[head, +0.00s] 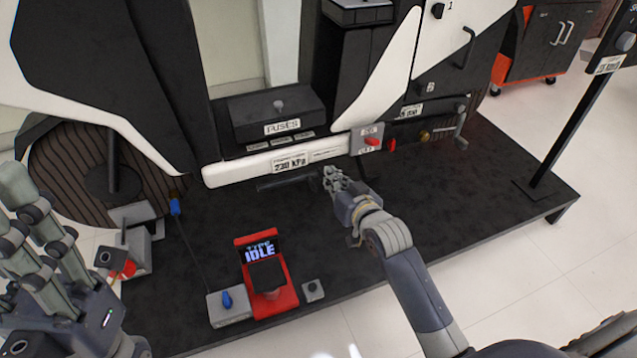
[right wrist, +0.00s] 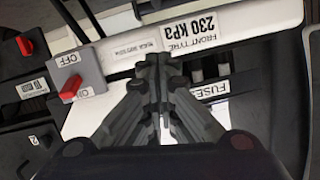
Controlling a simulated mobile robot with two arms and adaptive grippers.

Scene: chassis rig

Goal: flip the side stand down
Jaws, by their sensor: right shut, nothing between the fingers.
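A dark bar (head: 285,181), which looks like the side stand, lies roughly level under the white lower panel of the chassis rig. My right gripper (head: 331,178) is shut and empty just right of the bar's right end; I cannot tell if they touch. In the right wrist view its closed fingers (right wrist: 157,72) point at the white panel, with nothing held between them. My left gripper (head: 22,215) is at the left edge of the head view, open, far from the bar, and partly cut off.
The white panel (head: 235,174) carries a 230 kPa label. A grey switch box (head: 362,139) with a red knob sits right above my right gripper. A red IDLE display stand (head: 282,298) and a blue-knobbed lever box (head: 232,312) stand at the platform's front. The dark platform (head: 480,200) is clear at the right.

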